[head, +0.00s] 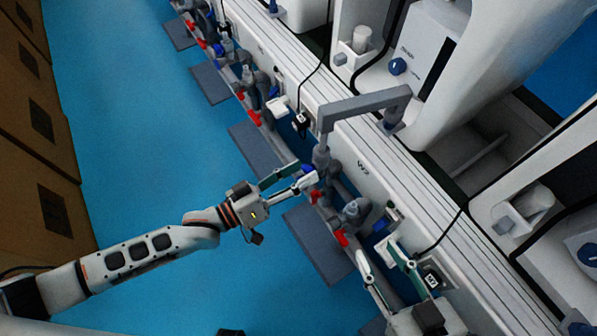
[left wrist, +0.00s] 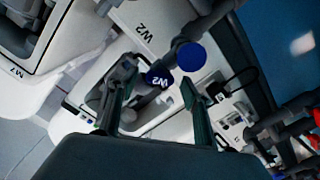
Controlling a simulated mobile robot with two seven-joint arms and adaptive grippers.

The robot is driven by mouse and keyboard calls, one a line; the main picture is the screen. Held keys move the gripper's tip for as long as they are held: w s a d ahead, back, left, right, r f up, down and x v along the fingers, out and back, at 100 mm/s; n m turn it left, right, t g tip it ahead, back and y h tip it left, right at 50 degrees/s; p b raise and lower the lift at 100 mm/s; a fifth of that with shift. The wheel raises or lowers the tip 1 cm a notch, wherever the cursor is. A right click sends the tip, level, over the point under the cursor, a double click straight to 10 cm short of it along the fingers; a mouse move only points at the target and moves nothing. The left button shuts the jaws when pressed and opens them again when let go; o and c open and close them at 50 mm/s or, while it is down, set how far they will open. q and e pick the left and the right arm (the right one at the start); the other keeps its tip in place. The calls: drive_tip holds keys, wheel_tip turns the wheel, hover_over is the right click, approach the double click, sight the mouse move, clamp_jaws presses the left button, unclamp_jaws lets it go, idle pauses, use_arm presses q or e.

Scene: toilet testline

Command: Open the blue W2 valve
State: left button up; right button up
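The blue W2 valve (left wrist: 158,76) shows in the left wrist view as a small blue piece with a white W2 label on a grey pipe. A round blue disc (left wrist: 191,56) is just right of it. My left gripper (left wrist: 152,88) is open, one finger on each side, with the labelled valve in line with the gap; I cannot tell if it touches. In the head view the left gripper (head: 305,174) is at the pipework, partly covering the blue valve (head: 308,169).
A grey bent pipe (head: 362,107) rises above the W2 pipework. Red valve handles (head: 341,238) and other pipes line the white rail (head: 345,150). White toilet test stations stand behind it. The blue floor (head: 130,120) at left is clear.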

use_arm(q)
drive_tip(key=shift+a, duration=0.1)
drive_tip(key=v, duration=1.2)
